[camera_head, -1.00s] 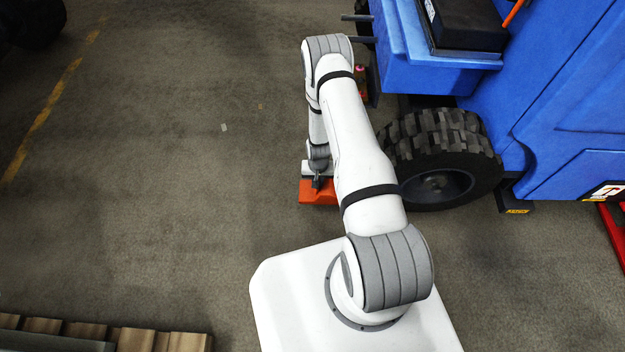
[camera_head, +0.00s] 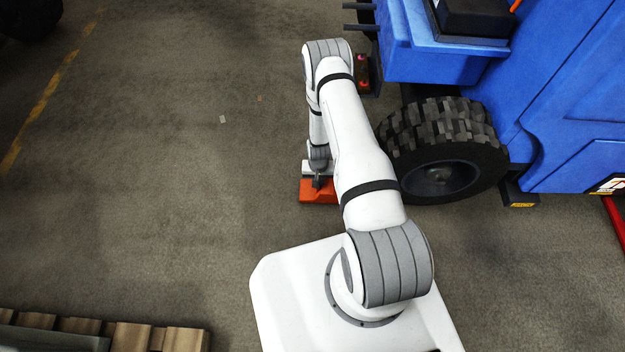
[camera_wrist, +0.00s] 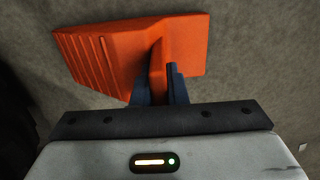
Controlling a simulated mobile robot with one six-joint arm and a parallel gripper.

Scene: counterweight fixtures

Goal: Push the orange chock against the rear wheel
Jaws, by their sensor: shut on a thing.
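The orange chock (camera_head: 310,196) is on the floor to the left of the black rear wheel (camera_head: 440,155) of the blue vehicle. My arm hides part of the space between them, so I cannot tell the exact gap. In the wrist view, the chock (camera_wrist: 100,58) has a ridged sloping face toward the left. My gripper (camera_wrist: 156,85) is shut on its upright middle rib; the gripper also shows in the head view (camera_head: 317,182).
The blue vehicle (camera_head: 570,120) fills the upper right. A small dark block with red spots (camera_head: 362,75) lies beyond my arm. Wooden slats (camera_head: 130,336) lie at the lower left.

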